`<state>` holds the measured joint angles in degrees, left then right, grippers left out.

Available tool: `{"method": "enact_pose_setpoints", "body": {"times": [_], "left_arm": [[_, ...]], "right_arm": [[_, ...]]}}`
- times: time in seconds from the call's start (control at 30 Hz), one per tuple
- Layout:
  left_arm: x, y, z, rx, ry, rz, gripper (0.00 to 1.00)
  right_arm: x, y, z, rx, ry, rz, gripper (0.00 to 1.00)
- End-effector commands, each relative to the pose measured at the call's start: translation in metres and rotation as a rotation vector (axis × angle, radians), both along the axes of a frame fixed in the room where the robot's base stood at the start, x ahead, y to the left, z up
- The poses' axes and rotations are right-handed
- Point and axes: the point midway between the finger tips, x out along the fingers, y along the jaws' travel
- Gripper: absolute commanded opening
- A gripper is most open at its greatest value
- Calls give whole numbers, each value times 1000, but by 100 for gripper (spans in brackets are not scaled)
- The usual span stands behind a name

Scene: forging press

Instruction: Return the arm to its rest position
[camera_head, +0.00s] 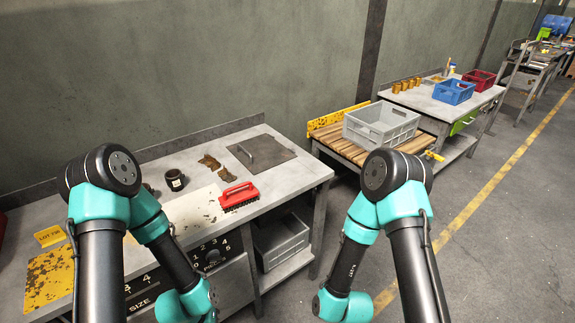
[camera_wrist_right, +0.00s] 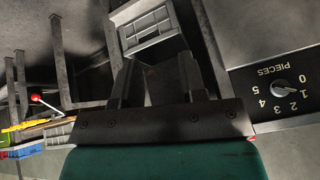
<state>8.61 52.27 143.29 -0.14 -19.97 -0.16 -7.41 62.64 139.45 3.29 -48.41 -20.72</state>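My right gripper (camera_wrist_right: 158,82) shows in the right wrist view with its two dark fingers apart and nothing between them. Beyond the fingertips is a grey crate (camera_wrist_right: 148,30), and a dial panel (camera_wrist_right: 283,88) marked PIECES is at the right. In the head view both my arms are folded with the forearms pointing down in front of the bench. The right arm is in front of the gap right of the bench. The left arm covers part of the bench front. Both grippers are outside the head view, so my left gripper is not visible.
The workbench (camera_head: 285,178) carries a red brush (camera_head: 239,195), a black cup (camera_head: 175,180), brown gloves (camera_head: 211,162) and a dark plate (camera_head: 262,152). A grey crate (camera_head: 280,241) sits on its lower shelf. A slatted table holds another grey crate (camera_head: 381,124). Floor at right is clear.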

Motion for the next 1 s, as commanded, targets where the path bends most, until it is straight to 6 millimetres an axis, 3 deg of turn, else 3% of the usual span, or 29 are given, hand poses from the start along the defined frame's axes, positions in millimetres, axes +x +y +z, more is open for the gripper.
{"method": "enact_pose_setpoints", "body": {"times": [0.03,0.2,0.33,0.5,1.0], "left_arm": [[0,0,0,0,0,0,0],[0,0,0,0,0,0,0],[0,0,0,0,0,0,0],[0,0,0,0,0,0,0],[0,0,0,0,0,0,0]], "right_arm": [[-8,-21,1,22,78,-64,38],[-45,-74,4,90,342,-261,38],[-68,-98,8,121,484,-366,38],[-80,-108,11,133,551,-413,38],[-80,-107,10,132,549,-411,38]]}}
